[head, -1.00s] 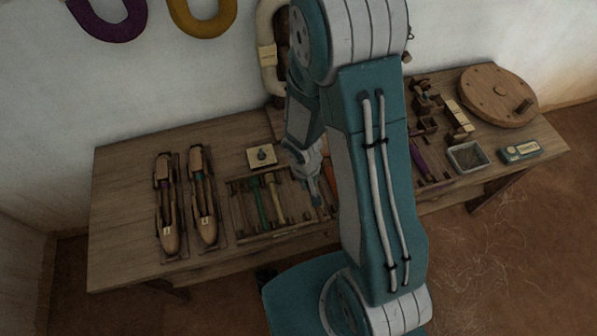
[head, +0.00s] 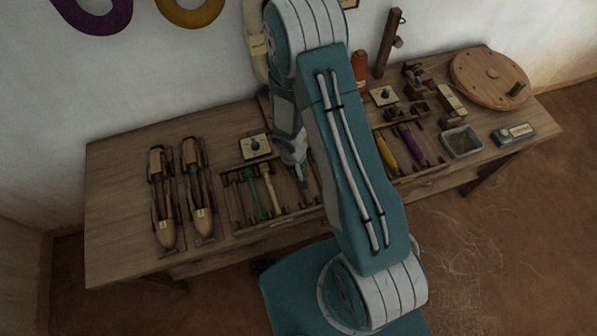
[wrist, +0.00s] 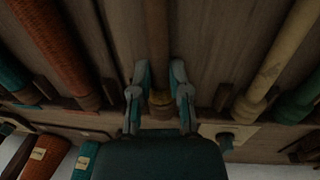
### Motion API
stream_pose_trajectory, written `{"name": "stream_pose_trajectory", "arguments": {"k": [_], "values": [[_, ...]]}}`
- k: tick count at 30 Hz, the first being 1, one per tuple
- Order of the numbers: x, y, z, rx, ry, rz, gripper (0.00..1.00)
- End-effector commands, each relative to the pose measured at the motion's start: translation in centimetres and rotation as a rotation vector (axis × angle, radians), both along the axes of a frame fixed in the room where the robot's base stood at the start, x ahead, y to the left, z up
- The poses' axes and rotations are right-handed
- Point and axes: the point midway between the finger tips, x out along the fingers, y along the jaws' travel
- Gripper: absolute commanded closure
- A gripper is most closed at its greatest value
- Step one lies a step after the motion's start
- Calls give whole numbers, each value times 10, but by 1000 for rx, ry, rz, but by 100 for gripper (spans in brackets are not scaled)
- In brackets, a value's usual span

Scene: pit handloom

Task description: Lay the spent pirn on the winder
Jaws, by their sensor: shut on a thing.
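In the wrist view, a bare brown wooden pirn (wrist: 157,45) with no yarn on it runs between my fingertips. My gripper (wrist: 159,88) is shut on it near its lighter ringed end. In the head view, my gripper (head: 298,172) is at the right part of the left pirn rack (head: 277,222), right of a cream pirn (head: 268,185) and a green pirn (head: 252,195). Whether the held pirn is clear of the rack I cannot tell. A wooden wheel (head: 480,72) with a handle peg and wooden blocks (head: 452,103), seemingly the winder, stand at the bench's right end.
Two shuttles (head: 163,228) lie at the left. A second rack section holds a yellow pirn (head: 387,152) and a purple pirn (head: 408,142). A grey tray (head: 461,142), teal box (head: 513,134), orange cone (head: 359,72) and upright post (head: 387,45) stand rightward. The far left bench top is bare.

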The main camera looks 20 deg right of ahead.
Motion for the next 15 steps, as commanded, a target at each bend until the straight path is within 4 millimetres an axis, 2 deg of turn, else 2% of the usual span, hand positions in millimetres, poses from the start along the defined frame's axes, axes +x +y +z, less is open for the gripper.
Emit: {"name": "stream_pose_trajectory", "arguments": {"k": [12, 13, 15], "values": [[1, 0, -5, 0, 0, 1, 100], [1, 0, -5, 0, 0, 1, 68], [1, 0, -4, 0, 0, 0, 43]]}}
